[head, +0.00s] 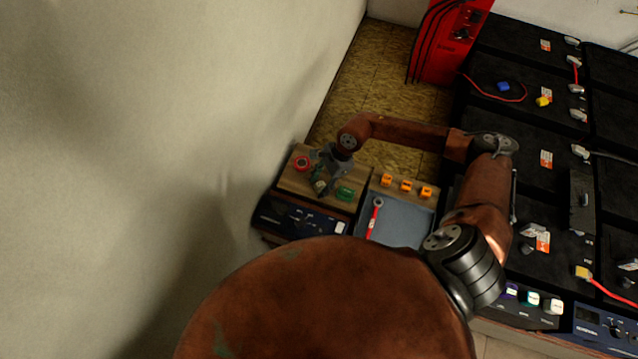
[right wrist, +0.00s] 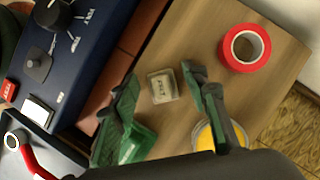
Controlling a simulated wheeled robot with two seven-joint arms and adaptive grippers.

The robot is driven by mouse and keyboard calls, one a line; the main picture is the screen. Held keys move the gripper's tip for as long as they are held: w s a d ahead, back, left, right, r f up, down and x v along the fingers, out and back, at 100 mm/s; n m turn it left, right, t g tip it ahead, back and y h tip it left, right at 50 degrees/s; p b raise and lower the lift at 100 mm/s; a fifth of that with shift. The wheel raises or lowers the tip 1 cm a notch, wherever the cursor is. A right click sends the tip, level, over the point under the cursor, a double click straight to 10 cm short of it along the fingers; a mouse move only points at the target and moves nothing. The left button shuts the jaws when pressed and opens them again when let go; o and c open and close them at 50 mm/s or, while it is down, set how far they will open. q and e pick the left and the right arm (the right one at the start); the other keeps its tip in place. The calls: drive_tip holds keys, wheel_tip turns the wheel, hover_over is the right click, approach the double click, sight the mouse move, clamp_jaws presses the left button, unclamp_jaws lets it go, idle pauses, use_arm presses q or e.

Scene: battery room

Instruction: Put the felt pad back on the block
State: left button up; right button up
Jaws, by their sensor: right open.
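A small beige-grey square piece (right wrist: 162,86) with dark lettering, apparently the felt pad, lies on the wooden top (right wrist: 190,35) in the right wrist view. It also shows small in the head view (head: 320,186). I cannot make out a separate block. My right gripper (right wrist: 163,92) is open, with one finger on each side of the piece and a visible gap to both. In the head view the right gripper (head: 322,177) is over the same wooden top. My left gripper is out of view.
A red tape roll (right wrist: 231,47), a green object (right wrist: 138,146) and a partly hidden yellow round item (right wrist: 204,138) stand close around the gripper. A grey tray (head: 400,228) with a red-handled wrench (head: 373,220) and several orange pieces (head: 406,185) are to the right.

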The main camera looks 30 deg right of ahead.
drive_tip(key=shift+r, duration=0.15)
drive_tip(key=p+v, duration=0.1)
drive_tip(key=v, duration=1.1)
